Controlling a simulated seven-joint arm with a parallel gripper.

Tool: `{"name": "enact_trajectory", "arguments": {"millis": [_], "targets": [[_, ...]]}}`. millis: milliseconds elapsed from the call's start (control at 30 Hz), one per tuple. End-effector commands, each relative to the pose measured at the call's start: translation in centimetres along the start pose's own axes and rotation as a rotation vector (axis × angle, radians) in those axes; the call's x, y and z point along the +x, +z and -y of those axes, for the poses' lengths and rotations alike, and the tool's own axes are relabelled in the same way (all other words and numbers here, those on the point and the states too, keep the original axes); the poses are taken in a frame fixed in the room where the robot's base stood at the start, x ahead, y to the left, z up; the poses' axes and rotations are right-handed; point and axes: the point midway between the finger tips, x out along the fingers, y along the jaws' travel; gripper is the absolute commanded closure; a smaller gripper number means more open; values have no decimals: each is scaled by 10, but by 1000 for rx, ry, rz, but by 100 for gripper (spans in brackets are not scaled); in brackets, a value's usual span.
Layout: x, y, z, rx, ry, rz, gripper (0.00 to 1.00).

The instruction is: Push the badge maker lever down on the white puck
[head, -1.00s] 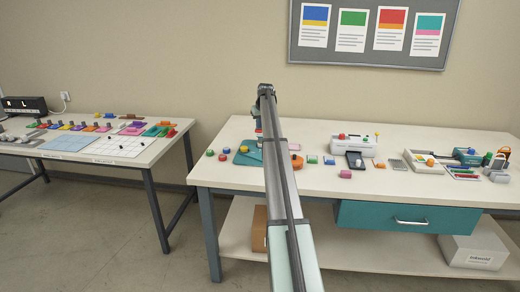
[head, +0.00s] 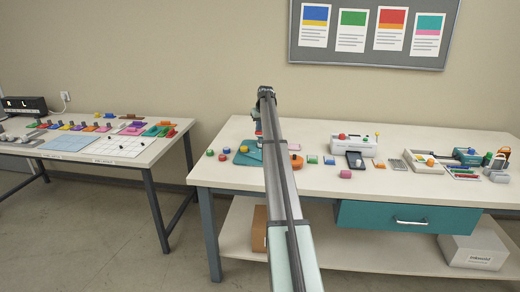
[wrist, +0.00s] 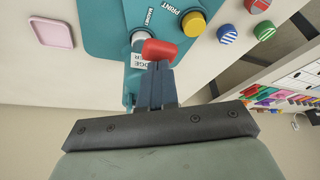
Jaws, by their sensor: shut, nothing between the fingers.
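The fingers are shut and empty; contact with the grip looks likely but I cannot be sure. A grey round part (wrist: 138,40) shows just behind the red grip. A yellow knob (wrist: 193,23) sits on the base. In the head view the teal base (head: 244,158) is partly hidden behind my arm.
Striped blue (wrist: 228,33) and green (wrist: 264,29) round pieces lie beside the base, with a red one (wrist: 256,4) near. A pink tray (wrist: 51,32) is on the other side. An orange round item (head: 297,161) and a white machine (head: 350,145) stand right of my arm.

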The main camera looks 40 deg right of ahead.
Motion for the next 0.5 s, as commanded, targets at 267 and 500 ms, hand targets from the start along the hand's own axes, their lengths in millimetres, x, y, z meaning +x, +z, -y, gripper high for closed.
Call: {"name": "enact_trajectory", "arguments": {"millis": [267, 500], "targets": [[-14, -7, 0, 0, 0, -1, 100], [-28, -12, 0, 0, 0, -1, 100]]}}
